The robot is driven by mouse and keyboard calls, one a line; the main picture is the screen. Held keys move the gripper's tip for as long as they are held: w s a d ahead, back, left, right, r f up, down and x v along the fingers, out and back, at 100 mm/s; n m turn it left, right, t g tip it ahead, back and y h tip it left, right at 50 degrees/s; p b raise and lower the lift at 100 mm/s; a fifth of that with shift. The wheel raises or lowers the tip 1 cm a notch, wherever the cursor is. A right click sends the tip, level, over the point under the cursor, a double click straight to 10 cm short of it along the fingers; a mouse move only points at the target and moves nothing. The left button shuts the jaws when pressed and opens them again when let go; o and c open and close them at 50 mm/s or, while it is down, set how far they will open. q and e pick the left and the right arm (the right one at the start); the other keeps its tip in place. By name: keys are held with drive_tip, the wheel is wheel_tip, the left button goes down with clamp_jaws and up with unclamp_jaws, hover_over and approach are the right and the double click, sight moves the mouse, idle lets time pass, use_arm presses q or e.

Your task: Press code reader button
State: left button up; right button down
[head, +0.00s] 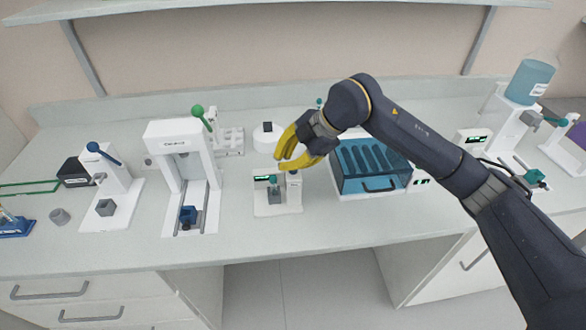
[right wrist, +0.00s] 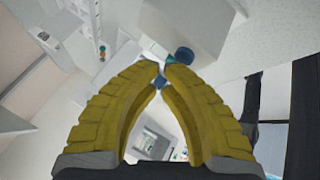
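The code reader appears to be the small white device (head: 278,206) with a green-lit display (head: 266,178), standing on the bench at the middle of the head view. I cannot make out its button. My right gripper (head: 279,164) has yellow fingers and hangs just above and behind this device, apparently apart from it. In the right wrist view its fingertips (right wrist: 164,68) nearly meet, with nothing clearly held. A pale grey shape (right wrist: 155,142) shows between the fingers there, too unclear to name. My left gripper is not in view.
A white frame with a green-knobbed lever (head: 198,112) stands to the left. A blue-lidded box (head: 369,184) stands close on the right, under my right arm. A round white unit (head: 267,137) sits behind. The bench front is mostly clear.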

drive_tip(key=shift+f, duration=0.45)
idle(0.5)
drive_tip(key=shift+r, duration=0.95)
drive_tip(key=shift+r, duration=0.1)
drive_tip(key=shift+r, duration=2.35)
